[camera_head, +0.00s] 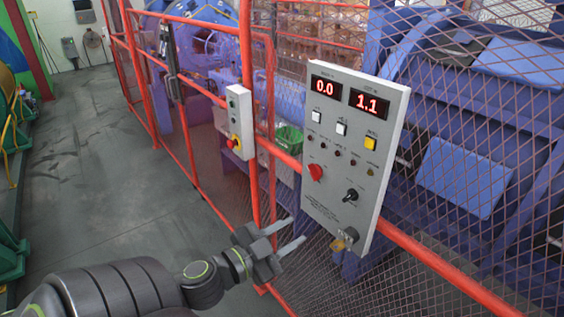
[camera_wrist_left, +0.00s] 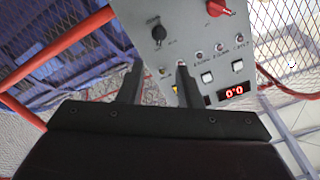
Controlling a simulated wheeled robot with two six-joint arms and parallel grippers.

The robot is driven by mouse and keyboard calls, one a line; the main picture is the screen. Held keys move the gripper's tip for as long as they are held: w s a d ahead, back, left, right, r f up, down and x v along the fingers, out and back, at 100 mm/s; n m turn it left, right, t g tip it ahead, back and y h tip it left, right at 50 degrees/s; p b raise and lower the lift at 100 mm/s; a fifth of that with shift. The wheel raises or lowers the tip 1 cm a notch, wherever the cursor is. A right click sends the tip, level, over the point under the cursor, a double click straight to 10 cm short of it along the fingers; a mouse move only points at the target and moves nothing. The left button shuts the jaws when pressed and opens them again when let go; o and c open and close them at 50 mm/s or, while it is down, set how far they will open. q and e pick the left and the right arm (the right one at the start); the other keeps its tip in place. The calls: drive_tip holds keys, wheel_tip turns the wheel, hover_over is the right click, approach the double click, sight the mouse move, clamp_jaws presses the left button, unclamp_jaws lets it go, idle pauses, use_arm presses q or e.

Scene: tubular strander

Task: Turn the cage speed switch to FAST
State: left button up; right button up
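A grey control panel (camera_head: 340,203) hangs on the red fence rail. It has a black selector switch (camera_head: 350,195) low on the right and a red knob (camera_head: 316,172) to its left. The labels are too small to read, so I cannot tell the switch's marked position. My left gripper (camera_head: 296,231) is open and empty, just left of the panel's lower part. In the left wrist view the panel appears inverted. There the black switch (camera_wrist_left: 158,32) lies beyond the two spread fingers (camera_wrist_left: 159,70), apart from them. My right gripper is out of view.
Red displays on the panel read 0.0 (camera_head: 325,88) and 1.1 (camera_head: 369,104). A key-like fitting (camera_head: 350,236) sticks out at its bottom. A small box with a red stop button (camera_head: 233,142) hangs left. A red rail (camera_head: 440,265) and mesh border the machine. Floor at left is clear.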

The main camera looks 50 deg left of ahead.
use_arm(q)
drive_tip(key=shift+s, duration=0.75)
drive_tip(key=s+a+f+n+g+y+b, duration=0.1)
drive_tip(key=s+a+f+n+g+y, duration=0.2)
drive_tip(key=f, duration=1)
drive_tip(key=s+a+f+n+g+y+b, duration=0.1)
drive_tip(key=a+f+g, duration=0.35)
drive_tip(key=f, duration=0.95)
drive_tip(key=s+a+f+n+g+y+b, duration=0.1)
drive_tip(key=a+f, duration=0.4)
drive_tip(key=f, duration=0.8)
drive_tip(key=s+d+f+n+g+b, duration=0.1)
drive_tip(key=s+d+f+g, duration=0.15)
drive_tip(key=s+f, duration=0.45)
drive_tip(key=s+d+f+n+g+b, duration=0.1)
drive_tip(key=s+d+f+g, duration=0.2)
drive_tip(key=f, duration=0.7)
drive_tip(key=s+d+f+g+h, duration=0.2)
drive_tip(key=s+d+f, duration=0.6)
drive_tip(key=s+d, duration=0.3)
drive_tip(key=shift+s+f+n+g+h+b, duration=0.3)
drive_tip(key=shift+s+f+g+h+b, duration=0.1)
drive_tip(key=shift+s, duration=0.4)
drive_tip(key=shift+a, duration=0.1)
